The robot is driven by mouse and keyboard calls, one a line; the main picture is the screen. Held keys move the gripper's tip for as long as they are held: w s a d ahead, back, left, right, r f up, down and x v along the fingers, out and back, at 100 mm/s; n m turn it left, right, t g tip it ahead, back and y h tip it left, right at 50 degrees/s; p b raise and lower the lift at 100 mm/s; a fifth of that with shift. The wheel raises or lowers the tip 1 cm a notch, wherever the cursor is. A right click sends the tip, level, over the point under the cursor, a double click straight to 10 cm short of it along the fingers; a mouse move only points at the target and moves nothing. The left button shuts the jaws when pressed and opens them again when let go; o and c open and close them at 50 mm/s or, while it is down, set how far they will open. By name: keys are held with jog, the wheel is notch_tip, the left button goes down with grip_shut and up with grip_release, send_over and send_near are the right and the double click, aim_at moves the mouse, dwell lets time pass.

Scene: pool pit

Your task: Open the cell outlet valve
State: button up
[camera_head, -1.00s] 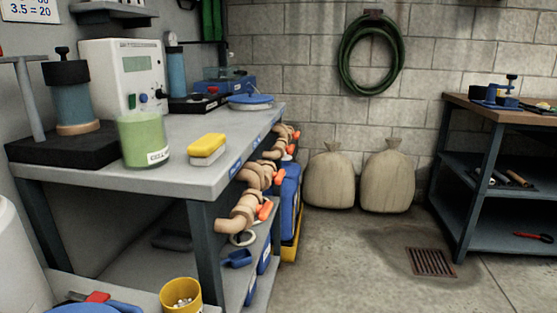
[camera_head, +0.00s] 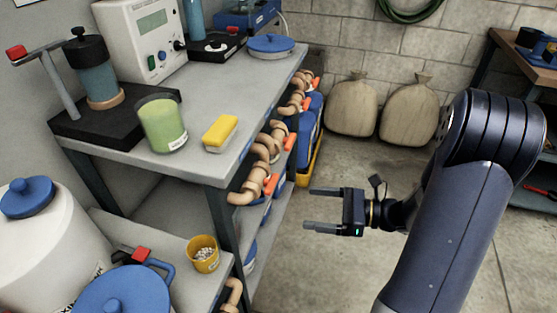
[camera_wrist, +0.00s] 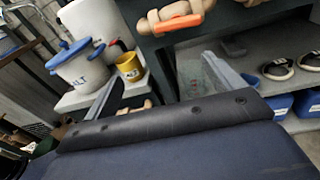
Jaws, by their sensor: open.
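Several tan pipe valves with orange handles line the right edge of the grey bench. The nearest handle (camera_head: 271,184) sits below the bench corner; a second handle (camera_head: 290,141) and a third handle (camera_head: 307,103) are farther back. I cannot read which one is the cell outlet valve. My gripper (camera_head: 308,208) is open and empty, right of the nearest valve and apart from it, its fingers pointing left towards the bench. In the wrist view an orange handle (camera_wrist: 180,23) on a tan pipe shows at the top, beyond the fingers.
The bench top (camera_head: 268,87) carries a green cup (camera_head: 162,126) and a yellow sponge (camera_head: 220,132). A yellow pot (camera_head: 203,254) and blue-lidded tubs stand on the low front shelf. Two sacks (camera_head: 351,106) stand by the wall.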

aim_at(275, 184)
jog(key=shift+w+d+r+m+t+y+p, duration=0.2)
jog(key=shift+w+d+r+m+t, duration=0.2)
jog(key=shift+w, duration=0.2)
jog(key=shift+w+d+r+m+t+y+p, duration=0.15)
jog(key=shift+w+d+r+m+t, duration=0.15)
jog(key=shift+w+d+r+m, duration=0.2)
jog(key=b+x, duration=0.1)
jog(key=x, duration=1)
jog(key=shift+w+d+f, duration=0.1)
jog(key=shift+w+f, duration=0.05)
jog(key=shift+c, duration=0.2)
